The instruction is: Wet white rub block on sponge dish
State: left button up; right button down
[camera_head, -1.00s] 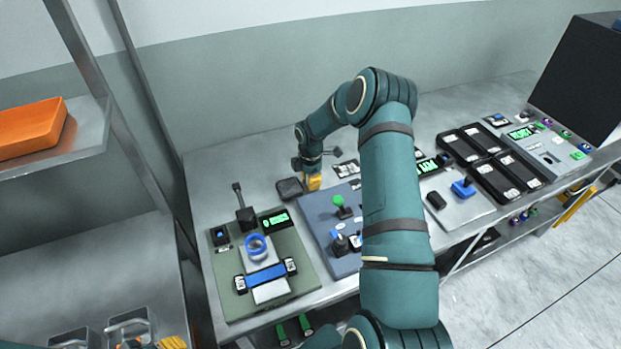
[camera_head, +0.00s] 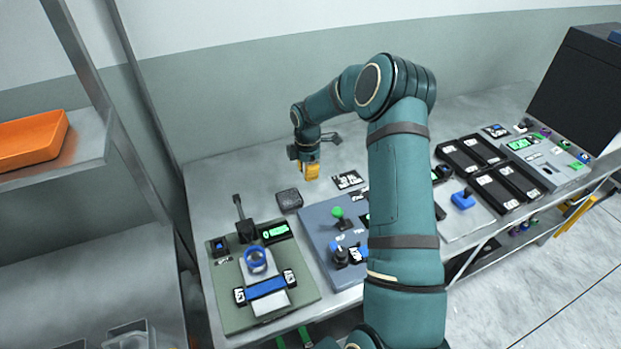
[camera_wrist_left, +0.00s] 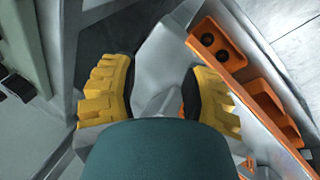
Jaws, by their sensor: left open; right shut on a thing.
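My right gripper (camera_head: 310,172) hangs with its yellow fingers pointing down over the back of the bench. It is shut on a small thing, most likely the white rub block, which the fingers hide. The sponge dish (camera_head: 289,199), a small dark square dish, sits on the bench, below and a little left of the fingers in the head view. The gripper is apart from the dish. My left gripper (camera_wrist_left: 160,95) is open and empty in the left wrist view, its yellow fingers wide apart.
A green board (camera_head: 225,318) with a blue strap and tape roll lies at front left. A blue-grey panel (camera_head: 318,222) with a green knob is right of the dish. Black trays and a control box (camera_head: 545,160) stand farther right. An orange bin (camera_head: 30,140) sits on the left shelf.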

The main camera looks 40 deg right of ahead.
pick_arm(q)
notch_tip(320, 180, up, 2)
jog(key=shift+a+p, duration=0.1)
jog(key=shift+p, duration=0.65)
pick_arm(e)
send_near(289, 198)
jog(key=shift+d+f, duration=0.15)
jog(key=shift+d, duration=0.2)
jog(key=shift+a+f, duration=0.15)
jog(key=shift+a, duration=0.1)
pick_arm(q)
jog(key=shift+f+b, duration=1.85)
jog(key=shift+f, duration=0.2)
pick_arm(e)
jog(key=shift+f, duration=3)
pick_arm(q)
jog(key=shift+f+b, duration=0.4)
pick_arm(e)
jog(key=shift+f, duration=0.55)
pick_arm(q)
jog(key=shift+r+p, duration=2.15)
pick_arm(e)
jog(key=shift+r, duration=3.55)
